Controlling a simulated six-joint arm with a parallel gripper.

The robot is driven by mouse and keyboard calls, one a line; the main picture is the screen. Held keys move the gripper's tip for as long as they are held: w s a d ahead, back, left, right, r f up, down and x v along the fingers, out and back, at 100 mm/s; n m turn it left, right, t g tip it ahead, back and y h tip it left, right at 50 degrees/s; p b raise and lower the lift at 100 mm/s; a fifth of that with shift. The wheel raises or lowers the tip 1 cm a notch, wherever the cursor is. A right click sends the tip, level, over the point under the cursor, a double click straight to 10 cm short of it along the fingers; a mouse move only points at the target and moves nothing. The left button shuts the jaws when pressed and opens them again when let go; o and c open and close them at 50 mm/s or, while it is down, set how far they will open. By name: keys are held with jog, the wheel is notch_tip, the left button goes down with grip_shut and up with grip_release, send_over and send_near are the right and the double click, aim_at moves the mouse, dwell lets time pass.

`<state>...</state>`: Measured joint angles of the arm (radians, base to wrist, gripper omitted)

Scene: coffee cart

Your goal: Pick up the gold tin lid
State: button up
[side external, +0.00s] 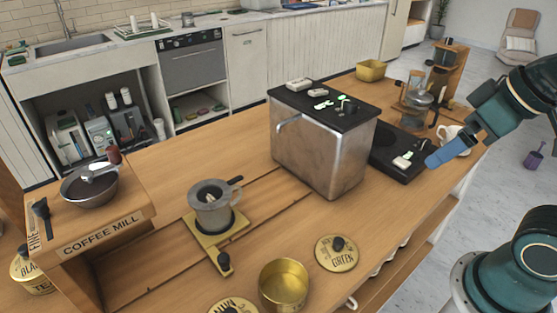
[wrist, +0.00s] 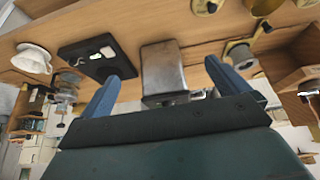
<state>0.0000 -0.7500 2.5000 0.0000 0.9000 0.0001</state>
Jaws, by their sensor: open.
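A round gold tin lid (side external: 337,254) with a black knob and the word GREEN lies flat on the counter near its front edge. A gold disc (wrist: 207,5) at the top edge of the wrist view looks like it. A second gold lid (side external: 234,307) is cut off at the bottom of the side view. An open gold tin (side external: 284,287) stands between them. My gripper (side external: 438,158) is at the right, up and away from the lids, beside a white cup. In the wrist view my gripper (wrist: 162,70) has its blue fingers wide apart with nothing held.
A metal box (side external: 320,150) with a black top stands mid-counter. A mug with a filter (side external: 213,207) sits on a gold stand. A white cup (side external: 455,139) is near my gripper.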

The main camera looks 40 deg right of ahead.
jog(key=m+g, duration=0.1)
jog(key=g, duration=0.5)
send_over(340, 241)
notch_tip(340, 241, down, 9)
jog(key=shift+a, duration=0.15)
jog(key=shift+f, duration=0.15)
jog(key=shift+f, duration=4.25)
jog(key=shift+f, duration=2.6)
